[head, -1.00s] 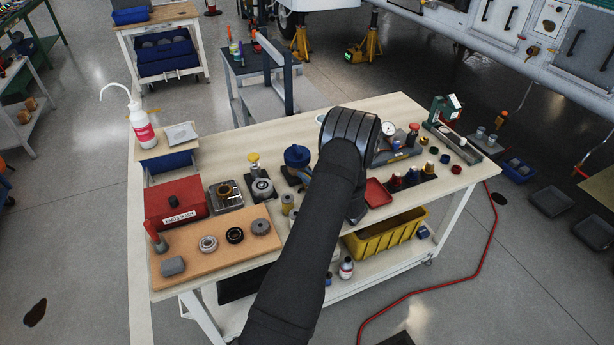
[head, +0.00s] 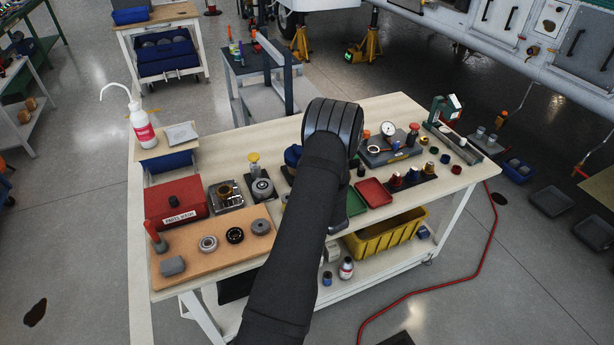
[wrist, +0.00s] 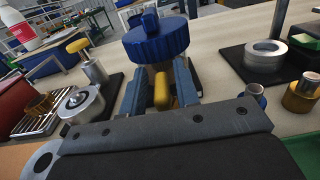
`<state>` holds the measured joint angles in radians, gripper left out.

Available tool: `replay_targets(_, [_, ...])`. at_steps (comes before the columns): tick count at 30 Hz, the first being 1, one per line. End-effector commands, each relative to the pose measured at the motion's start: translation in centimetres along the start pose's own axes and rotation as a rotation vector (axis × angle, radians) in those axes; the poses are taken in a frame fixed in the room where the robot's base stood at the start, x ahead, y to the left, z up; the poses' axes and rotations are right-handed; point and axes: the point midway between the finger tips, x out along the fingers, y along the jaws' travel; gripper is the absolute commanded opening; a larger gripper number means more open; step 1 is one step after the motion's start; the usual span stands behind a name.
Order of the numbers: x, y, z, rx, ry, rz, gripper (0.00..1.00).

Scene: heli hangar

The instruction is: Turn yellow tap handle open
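A yellow tap handle (wrist: 162,90) stands below the large blue ribbed cap (wrist: 155,42) in the wrist view. My gripper (wrist: 161,84) is open, with one blue-grey finger on each side of the handle and a narrow gap visible. Contact with the handle cannot be told. In the head view the blue cap (head: 292,155) is partly covered by my arm, and my fingers and the yellow handle are hidden.
Left of the blue cap, a yellow knob (wrist: 78,46) stands on a post, near a round metal flange (wrist: 80,104). On the right are a ring on a dark plate (wrist: 265,62) and a brass fitting (wrist: 302,94). The workbench (head: 390,105) also carries a red box (head: 175,200) and small trays.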

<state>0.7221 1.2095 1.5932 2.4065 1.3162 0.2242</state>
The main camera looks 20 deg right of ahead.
Motion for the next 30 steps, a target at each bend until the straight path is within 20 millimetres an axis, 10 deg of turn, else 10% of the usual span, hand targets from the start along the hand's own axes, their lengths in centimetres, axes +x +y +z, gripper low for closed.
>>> replay_targets(14, [-1.2, -0.1, -0.1, 0.0, 0.001, 0.0, 0.36])
replay_targets(30, [-13.6, -0.1, -0.1, 0.003, 0.002, -0.004, 0.36])
